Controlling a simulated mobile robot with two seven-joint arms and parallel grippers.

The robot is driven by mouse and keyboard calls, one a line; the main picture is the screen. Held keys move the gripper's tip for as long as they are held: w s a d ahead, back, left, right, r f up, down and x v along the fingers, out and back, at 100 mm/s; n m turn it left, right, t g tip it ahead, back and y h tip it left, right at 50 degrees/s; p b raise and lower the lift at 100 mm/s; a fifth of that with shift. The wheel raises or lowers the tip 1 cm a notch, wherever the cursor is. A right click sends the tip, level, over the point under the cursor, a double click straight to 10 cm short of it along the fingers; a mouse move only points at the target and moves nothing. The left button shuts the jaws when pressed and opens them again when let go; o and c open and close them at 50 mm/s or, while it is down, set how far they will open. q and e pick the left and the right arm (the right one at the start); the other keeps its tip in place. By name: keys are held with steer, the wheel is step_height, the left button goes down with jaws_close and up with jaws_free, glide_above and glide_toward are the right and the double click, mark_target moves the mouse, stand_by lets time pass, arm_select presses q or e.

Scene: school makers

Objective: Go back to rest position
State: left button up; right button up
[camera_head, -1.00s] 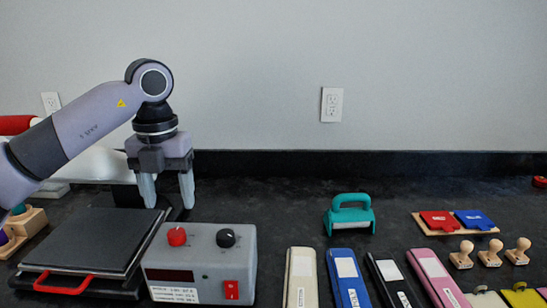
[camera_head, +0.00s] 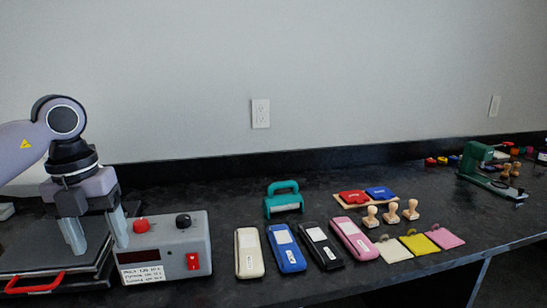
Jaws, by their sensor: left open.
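My left gripper (camera_head: 96,232) hangs fingers down at the left of the head view. It is open, with nothing seen between its two pale fingers. In the picture it lies in front of the flat dark press plate (camera_head: 30,249) with the red handle (camera_head: 34,283), just left of the grey control box (camera_head: 165,247). The box has a red knob, a black knob and a red switch. I cannot tell the exact height of the fingertips above the plate. My right gripper is not in view.
A teal handled tool (camera_head: 283,199) stands behind a white, a blue (camera_head: 286,249), a black and a pink case. Red and blue pads, wooden stamps (camera_head: 391,213) and coloured squares lie to the right. A green machine (camera_head: 475,163) stands far right. The front counter edge runs below.

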arm_select(q)
steer(key=s+d+f+m+g+h+p, duration=0.1)
steer(key=d+f+m+g+h, duration=0.3)
steer(key=d, duration=0.7)
steer(key=s+d+r+n+t+h+p, duration=0.1)
steer(key=s+d+n+t+h+p, duration=0.15)
steer(key=d+h, duration=0.5)
steer(key=s+d+r+n+t+h+p, duration=0.1)
steer(key=s+d+n+h, duration=0.15)
steer(key=d+h, duration=0.5)
steer(key=w+a+f+n+t+y+p, duration=0.1)
steer(key=a+f+n+t+y+p, duration=0.1)
steer(key=a+f+n+t+y, duration=0.6)
steer(key=w+a+f+n+t+y+p, duration=0.1)
steer(key=a+f+n+t+y, duration=0.25)
steer(key=n+t, duration=0.95)
steer(key=s+a+f+n+g+y+p, duration=0.1)
steer(key=s+a+f+n+g+y, duration=0.2)
steer(key=s+f, duration=0.4)
steer(key=s+a+f+n+g+y, duration=0.3)
steer(key=s+f+n+g, duration=0.3)
steer(key=f+g, duration=0.1)
steer(key=shift+s+a+f+p, duration=0.35)
steer(key=shift+f+p, duration=0.05)
steer(key=shift+f, duration=0.5)
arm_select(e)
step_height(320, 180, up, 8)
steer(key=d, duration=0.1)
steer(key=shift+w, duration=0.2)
